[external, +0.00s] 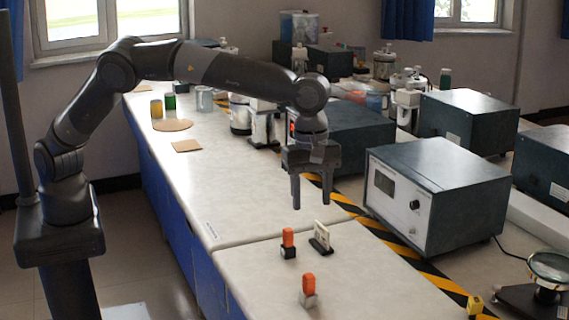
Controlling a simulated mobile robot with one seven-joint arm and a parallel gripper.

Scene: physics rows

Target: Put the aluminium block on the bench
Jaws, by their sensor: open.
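My gripper (312,204) is open and empty, pointing down above the bench (240,205), with two fingers apart. Below it on the near bench section stand two small orange-topped pieces. One orange piece has a black base (288,252); the other orange piece has a light grey metal-looking base (308,299) and is nearer the camera. I cannot tell for certain which thing is the aluminium block; the grey base is one candidate. A grey cylinder (204,99) stands at the far left of the bench. My fingers touch none of these.
A small upright card on a dark stand (321,237) is beside the orange pieces. A boxed instrument (435,195) stands to the right, past yellow-black tape (425,268). The bench's middle left is clear.

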